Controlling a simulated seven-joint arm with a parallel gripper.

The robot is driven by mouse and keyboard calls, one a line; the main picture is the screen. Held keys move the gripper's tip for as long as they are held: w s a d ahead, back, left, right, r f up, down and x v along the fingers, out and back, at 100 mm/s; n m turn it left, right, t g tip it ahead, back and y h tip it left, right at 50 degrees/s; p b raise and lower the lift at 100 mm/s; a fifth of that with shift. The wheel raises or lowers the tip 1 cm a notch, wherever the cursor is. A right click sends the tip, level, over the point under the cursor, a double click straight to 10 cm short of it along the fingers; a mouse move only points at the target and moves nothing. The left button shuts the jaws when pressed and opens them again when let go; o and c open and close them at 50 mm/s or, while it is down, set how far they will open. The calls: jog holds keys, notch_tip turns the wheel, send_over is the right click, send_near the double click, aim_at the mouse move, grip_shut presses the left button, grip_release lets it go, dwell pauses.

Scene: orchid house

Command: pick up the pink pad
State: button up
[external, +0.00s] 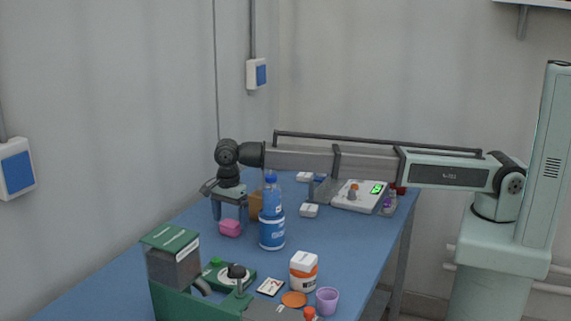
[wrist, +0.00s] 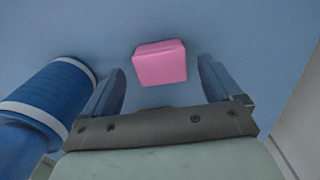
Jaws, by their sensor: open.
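The pink pad (external: 230,228) is a small block lying on the blue table, left of the blue and white container. In the wrist view the pink pad (wrist: 160,63) shows whole, just beyond the fingertips and between their lines. My gripper (external: 229,215) points down over the table by the pad. In the wrist view my gripper (wrist: 162,82) is open, with one finger on each side and nothing between them. The pad is not held. I cannot tell the exact height of the fingertips above the table.
A blue and white container (external: 272,232) stands close right of the pad; it also shows in the wrist view (wrist: 48,95). A blue bottle (external: 271,196) is by it. A brown box (external: 255,205) is behind. A green machine (external: 172,258) stands in front. Bare table (external: 125,290) lies front left.

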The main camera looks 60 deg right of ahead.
jog(key=shift+f, duration=1.35)
jog(key=c, duration=1)
